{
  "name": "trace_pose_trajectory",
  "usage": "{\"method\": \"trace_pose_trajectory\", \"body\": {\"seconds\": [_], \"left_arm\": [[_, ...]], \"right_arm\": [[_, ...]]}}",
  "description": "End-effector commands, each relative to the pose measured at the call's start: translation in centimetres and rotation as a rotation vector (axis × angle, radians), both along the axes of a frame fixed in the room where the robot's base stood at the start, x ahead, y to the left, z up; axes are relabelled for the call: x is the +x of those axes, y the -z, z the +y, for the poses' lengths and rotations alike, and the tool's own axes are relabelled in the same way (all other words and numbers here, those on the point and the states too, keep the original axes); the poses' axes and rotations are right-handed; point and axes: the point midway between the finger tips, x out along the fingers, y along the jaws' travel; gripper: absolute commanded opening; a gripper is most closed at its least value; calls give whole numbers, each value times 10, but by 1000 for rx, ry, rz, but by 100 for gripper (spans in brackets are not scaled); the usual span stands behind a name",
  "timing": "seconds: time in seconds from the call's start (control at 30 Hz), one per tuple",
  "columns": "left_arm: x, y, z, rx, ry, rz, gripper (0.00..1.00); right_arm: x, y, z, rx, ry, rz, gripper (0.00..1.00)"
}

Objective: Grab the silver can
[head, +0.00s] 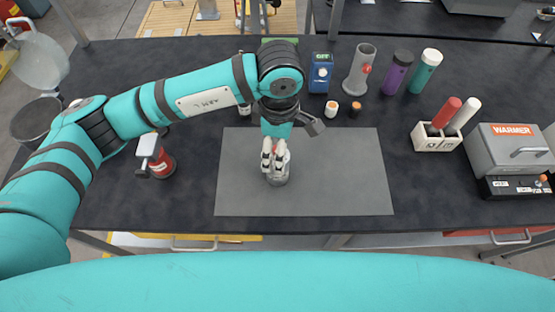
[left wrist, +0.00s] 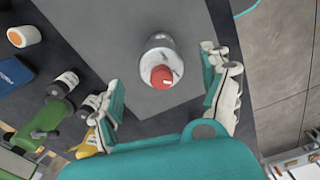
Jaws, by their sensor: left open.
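The silver can (left wrist: 151,45) stands on the grey mat (left wrist: 112,22) in the left wrist view, with something red (left wrist: 162,77) at its top. In the head view only a low part of the can (head: 279,181) shows beneath my left gripper (head: 274,160), whose fingers hide the rest. My left gripper is open. In the left wrist view the can appears ahead of and between the two spread fingers (left wrist: 165,96), with gaps on both sides. Contact is not visible. My right gripper is not in view.
The grey mat (head: 340,185) is otherwise clear. Behind it stand a blue box (head: 320,73), a grey cylinder (head: 358,70), purple (head: 396,73) and teal (head: 424,72) bottles. A red-and-white item (head: 160,160) stands left, a holder (head: 436,138) and warmer (head: 508,150) right.

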Motion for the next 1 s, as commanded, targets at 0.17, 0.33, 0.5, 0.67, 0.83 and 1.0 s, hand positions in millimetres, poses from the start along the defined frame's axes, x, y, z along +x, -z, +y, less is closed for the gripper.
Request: {"method": "trace_pose_trajectory", "body": {"seconds": [0.17,0.33,0.5,0.67,0.83,1.0], "left_arm": [[0,17,0,-1,-1,0,80],[-1,28,1,0,-2,5,80],[-1,55,3,0,-3,4,80],[-1,70,3,-1,-1,2,80],[0,72,3,-1,0,0,80],[0,72,3,-1,0,0,66]], "right_arm": [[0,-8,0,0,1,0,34],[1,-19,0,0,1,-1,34],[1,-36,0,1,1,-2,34],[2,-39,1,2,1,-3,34],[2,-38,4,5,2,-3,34],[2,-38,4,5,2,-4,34]]}}
